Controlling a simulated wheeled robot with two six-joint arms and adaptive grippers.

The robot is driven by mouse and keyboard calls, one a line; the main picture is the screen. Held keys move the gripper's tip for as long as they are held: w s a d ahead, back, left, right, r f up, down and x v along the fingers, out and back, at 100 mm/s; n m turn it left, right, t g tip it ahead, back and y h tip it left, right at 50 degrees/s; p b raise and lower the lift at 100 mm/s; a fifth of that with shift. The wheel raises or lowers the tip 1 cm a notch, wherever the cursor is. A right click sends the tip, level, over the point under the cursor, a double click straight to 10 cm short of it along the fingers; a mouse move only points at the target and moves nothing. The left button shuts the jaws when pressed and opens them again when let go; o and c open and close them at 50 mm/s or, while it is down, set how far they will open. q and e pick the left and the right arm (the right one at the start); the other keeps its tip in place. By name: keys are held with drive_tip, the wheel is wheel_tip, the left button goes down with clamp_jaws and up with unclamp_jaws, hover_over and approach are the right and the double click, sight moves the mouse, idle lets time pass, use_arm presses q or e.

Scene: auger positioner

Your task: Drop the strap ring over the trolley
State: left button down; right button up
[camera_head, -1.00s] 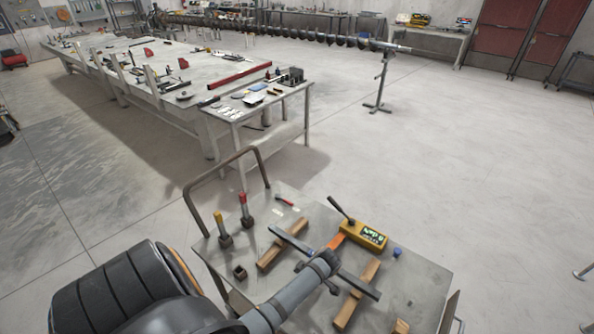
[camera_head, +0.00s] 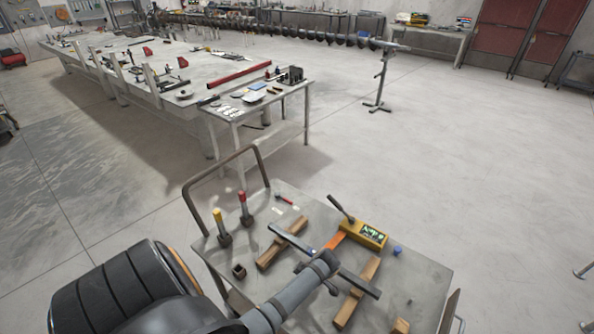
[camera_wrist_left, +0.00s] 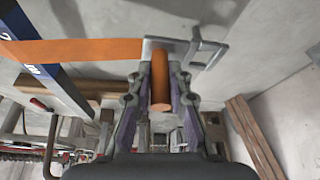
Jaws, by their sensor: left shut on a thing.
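The trolley (camera_head: 430,270) is a grey metal-topped cart at the bottom of the head view. My left gripper (camera_wrist_left: 160,78) is over its top, with its arm coming in from the lower left. In the left wrist view its fingers are shut on an orange strap part (camera_wrist_left: 160,92). A grey metal ring or buckle (camera_wrist_left: 206,52) sits at the fingertips, and an orange strap (camera_wrist_left: 75,51) runs off to the left. In the head view a short orange piece (camera_head: 335,241) shows beside the gripper; the grip itself is hidden there. My right gripper is not in view.
On the trolley lie wooden blocks (camera_head: 358,292), a dark bar (camera_head: 362,284), a yellow box (camera_head: 366,235), a blue cap (camera_head: 397,251) and two upright tools with yellow (camera_head: 217,215) and red (camera_head: 242,197) tops. A bent handle (camera_head: 187,196) rises at its left.

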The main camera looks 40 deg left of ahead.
use_arm(q)
drive_tip(key=shift+p, duration=0.55)
idle(0.9)
drive_tip(key=shift+f+b, duration=1.95)
drive_tip(key=shift+f, duration=0.65)
drive_tip(key=c, duration=1.2)
unclamp_jaws()
drive_tip(key=shift+d+r, duration=0.15)
drive_tip(key=shift+r, duration=0.15)
drive_tip(key=v, duration=1.1)
drive_tip(key=shift+r, duration=0.25)
